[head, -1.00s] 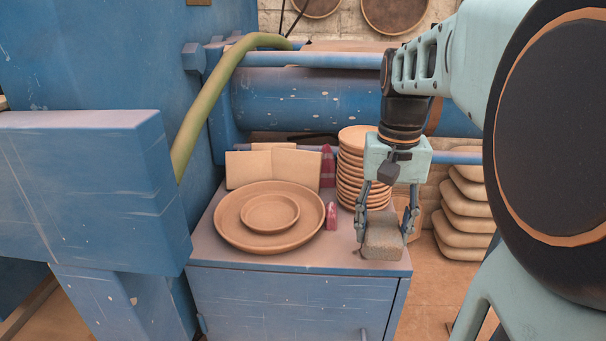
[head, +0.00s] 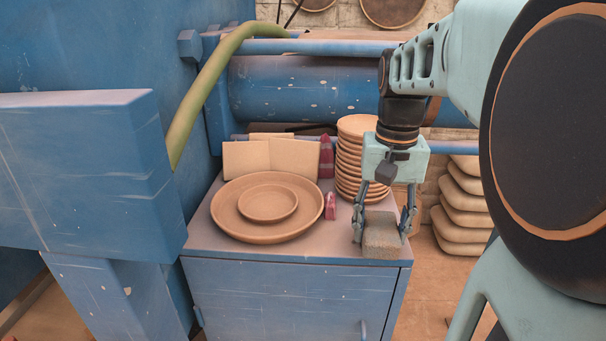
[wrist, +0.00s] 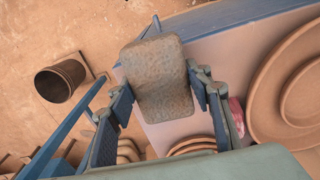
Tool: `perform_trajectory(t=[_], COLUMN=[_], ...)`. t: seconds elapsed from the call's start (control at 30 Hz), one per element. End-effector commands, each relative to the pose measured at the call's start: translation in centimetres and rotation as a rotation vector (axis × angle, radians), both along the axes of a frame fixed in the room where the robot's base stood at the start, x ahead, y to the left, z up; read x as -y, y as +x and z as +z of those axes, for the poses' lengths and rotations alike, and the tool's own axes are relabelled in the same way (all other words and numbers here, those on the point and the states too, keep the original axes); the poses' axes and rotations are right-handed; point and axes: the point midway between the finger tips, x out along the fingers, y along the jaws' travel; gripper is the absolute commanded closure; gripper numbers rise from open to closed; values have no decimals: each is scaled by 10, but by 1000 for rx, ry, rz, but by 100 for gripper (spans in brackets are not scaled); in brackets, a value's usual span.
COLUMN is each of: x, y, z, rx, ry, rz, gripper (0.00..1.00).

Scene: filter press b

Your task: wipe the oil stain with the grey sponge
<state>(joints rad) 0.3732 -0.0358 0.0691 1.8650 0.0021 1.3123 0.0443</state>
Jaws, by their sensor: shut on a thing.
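The grey sponge (head: 381,234) is a rough block held between the fingers of my gripper (head: 382,222), over the right front part of the blue cabinet top (head: 290,250). In the wrist view the sponge (wrist: 159,78) fills the space between the two fingers of my gripper (wrist: 160,95). I cannot tell whether its underside touches the top. I see no oil stain in either view; the sponge and gripper cover part of the surface.
A wide brown dish (head: 232,226) with a smaller one inside stands left of the sponge. A stack of plates (head: 352,160) stands behind the gripper. Pale blocks (head: 295,160) and a small red object (head: 330,207) are nearby. A bucket-like container (wrist: 58,80) stands on the floor.

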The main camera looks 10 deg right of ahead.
Motion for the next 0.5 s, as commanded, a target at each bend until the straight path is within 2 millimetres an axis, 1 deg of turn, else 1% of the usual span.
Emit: perform_trajectory(t=[0.5], x=[0], y=[0], z=[-11], rx=[-1], ry=[0], rz=[0], gripper=[73])
